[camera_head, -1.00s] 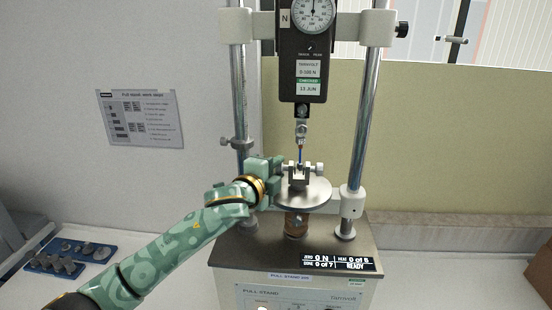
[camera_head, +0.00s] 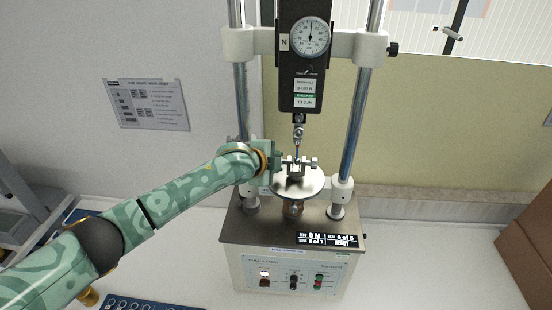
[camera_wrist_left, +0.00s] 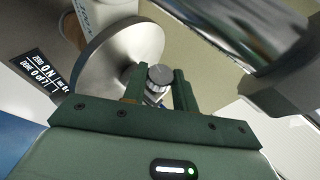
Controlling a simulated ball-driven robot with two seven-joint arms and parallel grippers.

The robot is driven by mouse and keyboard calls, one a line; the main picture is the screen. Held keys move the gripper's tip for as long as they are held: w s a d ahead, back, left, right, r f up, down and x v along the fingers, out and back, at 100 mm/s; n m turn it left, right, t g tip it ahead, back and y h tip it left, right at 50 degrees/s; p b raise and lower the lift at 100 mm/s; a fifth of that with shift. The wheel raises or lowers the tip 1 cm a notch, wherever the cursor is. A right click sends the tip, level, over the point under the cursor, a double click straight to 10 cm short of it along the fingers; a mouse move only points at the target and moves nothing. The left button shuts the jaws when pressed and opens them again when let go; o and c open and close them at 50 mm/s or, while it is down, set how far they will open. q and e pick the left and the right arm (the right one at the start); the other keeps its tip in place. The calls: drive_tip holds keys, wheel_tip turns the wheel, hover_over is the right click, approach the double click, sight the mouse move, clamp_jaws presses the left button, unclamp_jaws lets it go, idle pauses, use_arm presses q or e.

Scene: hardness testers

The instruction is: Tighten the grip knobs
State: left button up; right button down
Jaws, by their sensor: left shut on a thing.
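The pull stand (camera_head: 290,226) has a round silver plate (camera_head: 312,184) carrying a small grip (camera_head: 297,171) with a knob on its right side (camera_head: 314,161). The left-side knob is hidden by my gripper in the head view. My left gripper (camera_head: 281,161) is at the grip's left side, above the plate. In the left wrist view the round grey knob (camera_wrist_left: 158,75) sits between my two green fingers, which are shut on it. A thin specimen stands upright from the grip toward the hook (camera_head: 298,133) under the force gauge (camera_head: 309,38). My right gripper is not in view.
Two steel columns (camera_head: 358,125) flank the plate; the left one is close to my left wrist. A lit display (camera_head: 328,240) is on the stand's base. A blue tray (camera_head: 140,303) lies front left and a brown box (camera_head: 529,250) stands at the right.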

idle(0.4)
use_arm(q)
drive_tip(key=o, duration=1)
drive_tip(key=b+v, duration=0.1)
drive_tip(key=v, duration=1.5)
drive_tip(key=shift+a+r+b, duration=0.1)
drive_tip(key=shift+r+b, duration=0.1)
drive_tip(key=shift+b, duration=0.1)
